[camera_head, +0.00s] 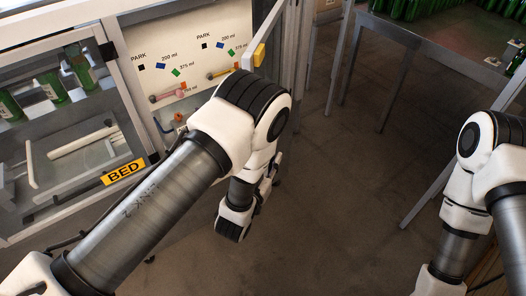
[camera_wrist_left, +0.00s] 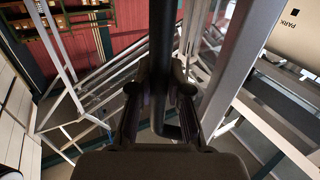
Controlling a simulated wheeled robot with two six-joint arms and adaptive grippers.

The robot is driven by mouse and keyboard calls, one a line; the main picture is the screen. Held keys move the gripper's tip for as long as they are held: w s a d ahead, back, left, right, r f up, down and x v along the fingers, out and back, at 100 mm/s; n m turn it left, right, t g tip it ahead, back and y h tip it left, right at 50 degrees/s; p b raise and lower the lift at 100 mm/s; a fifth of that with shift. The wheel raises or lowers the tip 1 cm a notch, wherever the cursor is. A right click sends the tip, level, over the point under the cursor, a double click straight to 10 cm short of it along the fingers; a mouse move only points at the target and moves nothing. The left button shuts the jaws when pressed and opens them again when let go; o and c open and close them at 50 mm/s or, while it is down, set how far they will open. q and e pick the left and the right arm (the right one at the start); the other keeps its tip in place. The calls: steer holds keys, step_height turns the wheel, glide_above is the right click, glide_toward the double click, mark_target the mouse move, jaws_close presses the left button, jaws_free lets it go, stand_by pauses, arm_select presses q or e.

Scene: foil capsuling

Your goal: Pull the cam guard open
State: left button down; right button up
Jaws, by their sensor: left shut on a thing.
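The cam guard (camera_head: 270,36) appears as a grey-framed door with a yellow tag, standing out from the right side of the panel marked PARK. In the left wrist view, my left gripper (camera_wrist_left: 160,92) is shut around a dark upright bar (camera_wrist_left: 163,40), which looks like the guard's handle. A grey frame post (camera_wrist_left: 238,62) runs beside the bar on the right. In the head view my left arm hides the gripper and the handle. My right gripper is outside both views; only right arm links show.
The cam panel (camera_head: 190,52) has coloured marks and small levers. Left of it is a glazed guard with a yellow BED label (camera_head: 122,172), green bottles behind it. A metal table (camera_head: 440,62) with green bottles stands at the back right. The floor (camera_head: 330,190) between is clear.

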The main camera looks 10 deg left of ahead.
arm_select(q)
steer(key=c, duration=1.1)
jaws_free()
steer(key=shift+a, duration=0.1)
steer(key=shift+s, duration=0.1)
